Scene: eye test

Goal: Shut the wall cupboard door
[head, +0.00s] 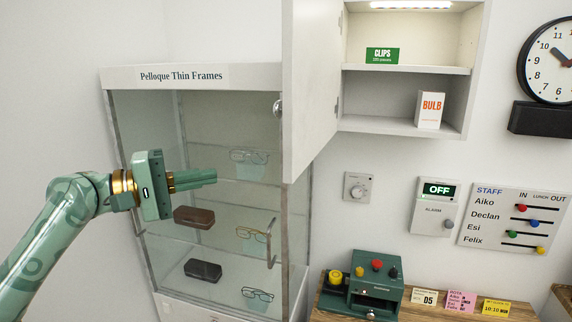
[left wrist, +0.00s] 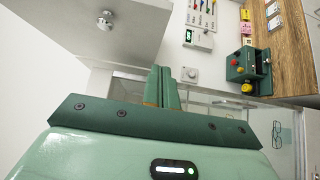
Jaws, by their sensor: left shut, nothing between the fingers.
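The wall cupboard (head: 400,129) hangs at the top of the head view, with its inside in plain sight. Its white door (head: 311,80) stands wide open, hinged on the cupboard's left side and jutting out toward me. A round metal knob (head: 278,107) is on the door's outer face. The door (left wrist: 75,25) and its knob (left wrist: 105,20) also show at the upper left of the left wrist view. My left gripper (head: 215,176) is shut and empty, left of and lower than the door, apart from it. Its fingers also show in the left wrist view (left wrist: 161,88). My right gripper is out of view.
A glass display case (head: 181,76) with spectacles stands behind my left gripper. The cupboard holds a green clips box (head: 382,55) and a bulb box (head: 430,109). Below are a dial (head: 357,187), an alarm panel (head: 436,204) and a green machine (head: 362,284) on a wooden top.

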